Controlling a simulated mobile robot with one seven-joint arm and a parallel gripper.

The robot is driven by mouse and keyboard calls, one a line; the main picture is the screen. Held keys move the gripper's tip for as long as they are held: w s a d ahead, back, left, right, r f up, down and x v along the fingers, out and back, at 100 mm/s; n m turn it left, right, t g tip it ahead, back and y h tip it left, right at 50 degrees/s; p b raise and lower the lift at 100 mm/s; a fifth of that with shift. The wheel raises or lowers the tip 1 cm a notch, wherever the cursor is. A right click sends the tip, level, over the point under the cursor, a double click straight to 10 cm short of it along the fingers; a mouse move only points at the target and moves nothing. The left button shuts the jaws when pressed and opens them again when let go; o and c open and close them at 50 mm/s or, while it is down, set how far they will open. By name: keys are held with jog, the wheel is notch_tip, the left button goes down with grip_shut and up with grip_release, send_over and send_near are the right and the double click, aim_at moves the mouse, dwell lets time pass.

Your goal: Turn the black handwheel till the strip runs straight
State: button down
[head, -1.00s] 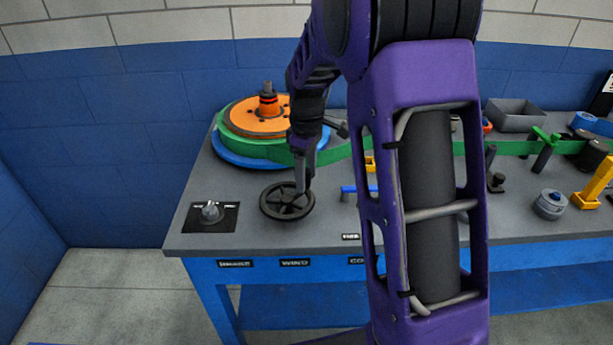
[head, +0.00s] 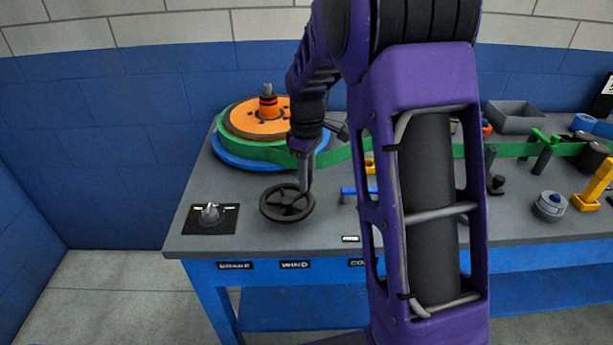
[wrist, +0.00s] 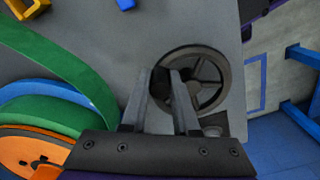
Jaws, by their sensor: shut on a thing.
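The black handwheel (head: 268,209) lies flat near the left front of the bench. My gripper (head: 306,187) points down at its right rim, shut on the handwheel. In the wrist view my gripper (wrist: 164,74) has its fingertips at the left side of the handwheel (wrist: 210,94); a small dark part shows between them, its exact shape unclear. The green strip (head: 340,155) leaves the spool and curves, then passes behind my arm. Right of my arm the strip (head: 510,149) runs nearly level towards dark rollers (head: 592,158). Its middle is hidden.
The orange-topped spool (head: 245,122) sits on a blue disc behind the handwheel. A knob on a black plate (head: 208,216) is to the left. A blue bar (head: 348,190) stands close on the right. A grey bin (head: 515,117) and yellow bracket (head: 592,190) are farther right.

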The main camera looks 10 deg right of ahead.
aim_at(310, 205)
jog(key=s+m, duration=0.1)
jog(key=m, duration=0.1)
jog(key=s+m+p, duration=0.1)
jog(key=m, duration=0.2)
jog(key=shift+s+d+m, duration=0.2)
jog(key=shift+s+m, duration=0.1)
jog(key=shift+s, duration=0.1)
jog(key=m, duration=0.1)
jog(key=s+m+p, duration=0.1)
jog(key=m, duration=0.1)
jog(key=shift+s+a, duration=0.2)
jog(key=shift+s, duration=0.05)
jog(key=shift+s+a+m+p, duration=0.25)
jog(key=shift+s+m, duration=0.2)
jog(key=shift+m, duration=0.55)
jog(key=c, duration=0.7)
grip_release()
